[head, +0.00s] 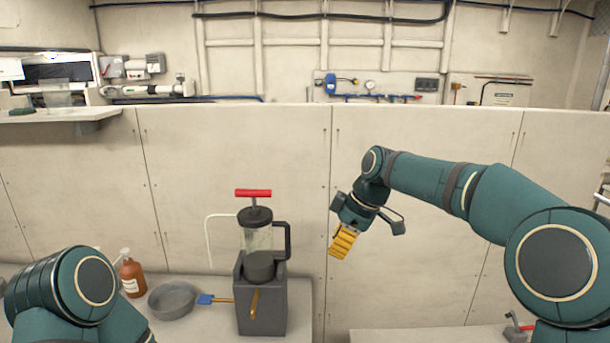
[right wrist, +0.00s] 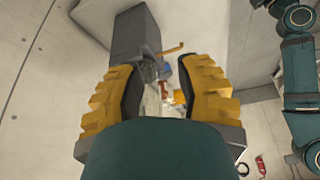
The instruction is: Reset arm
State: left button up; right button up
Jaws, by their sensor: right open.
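My right gripper (head: 344,242) hangs in the air in the head view, right of the pump canister, with its yellow fingers pointing down. In the right wrist view its two yellow fingers (right wrist: 160,95) stand apart with nothing held between them. My right arm (head: 440,180) reaches in from the right, raised and bent at the wrist. My left arm (head: 65,290) shows only as a teal joint at the lower left. The left gripper is out of view.
A pump canister (head: 258,240) with a red handle stands in a grey block (head: 262,305) on the counter. Left of it are a grey bowl (head: 172,300), a blue brush (head: 212,299) and a brown bottle (head: 132,277). A pale panel wall (head: 240,150) rises behind. A red-handled item (head: 517,328) sits at lower right.

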jog(key=s+f+m, duration=0.4)
jog(key=f, duration=1)
jog(key=s+f+m, duration=0.3)
jog(key=f+m, duration=0.2)
jog(key=f, duration=0.8)
jog(key=s+d+f+m+t, duration=0.15)
jog(key=s+f+m, duration=0.35)
jog(key=s, duration=0.5)
jog(key=s+d+f+m, duration=0.2)
jog(key=s+f+m, duration=0.1)
jog(key=s+f, duration=0.55)
jog(key=shift+g, duration=0.25)
jog(key=f+b, duration=0.1)
jog(key=b, duration=0.1)
jog(key=f+b, duration=0.2)
jog(key=s+f+b, duration=0.1)
jog(key=b, duration=0.1)
jog(key=shift+a+f, duration=0.25)
jog(key=shift+a, duration=0.1)
